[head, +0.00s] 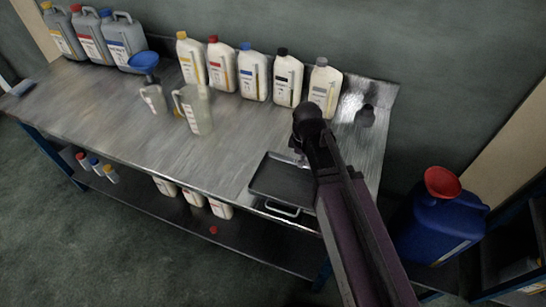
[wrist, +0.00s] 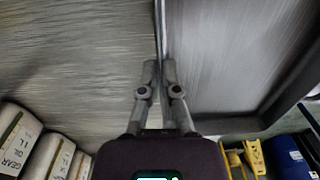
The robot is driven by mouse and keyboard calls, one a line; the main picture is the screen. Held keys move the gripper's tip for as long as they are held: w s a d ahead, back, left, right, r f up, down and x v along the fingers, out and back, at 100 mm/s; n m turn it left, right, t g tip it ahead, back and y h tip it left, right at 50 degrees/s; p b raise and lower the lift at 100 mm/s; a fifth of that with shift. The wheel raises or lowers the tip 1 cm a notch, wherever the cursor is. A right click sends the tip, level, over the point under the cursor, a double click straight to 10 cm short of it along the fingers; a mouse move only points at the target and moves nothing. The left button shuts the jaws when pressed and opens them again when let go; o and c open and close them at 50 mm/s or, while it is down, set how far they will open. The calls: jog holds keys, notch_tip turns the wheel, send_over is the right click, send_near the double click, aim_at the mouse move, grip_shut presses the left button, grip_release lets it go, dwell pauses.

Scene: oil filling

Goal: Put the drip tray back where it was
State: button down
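The drip tray (head: 280,182) is a shallow dark rectangular tray at the front right of the workbench in the head view. In the wrist view its grey floor and dark rim (wrist: 235,123) fill the right side. My gripper (wrist: 160,68) has its two fingers close together, one on each side of the tray's thin wall. In the head view my gripper (head: 301,158) is at the tray's far right part, and my arm hides its right end. I cannot tell whether the tray rests on the bench or is slightly raised.
Bench left of the tray is clear. A blue drum (head: 440,220) with a red funnel (head: 442,182) stands right.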

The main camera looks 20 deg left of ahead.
jog(key=b, duration=0.1)
send_over(281, 142)
jog(key=s+d, duration=0.1)
jog(key=shift+f, duration=0.7)
jog(key=shift+w+a, duration=0.25)
jog(key=shift+w, duration=0.05)
jog(key=shift+w+a+f+b, duration=0.15)
jog(key=shift+w+f+b, duration=0.05)
jog(key=shift+f+b, duration=1.65)
jog(key=shift+b, duration=0.2)
jog(key=shift+f, duration=0.15)
jog(key=c, duration=0.8)
grip_release()
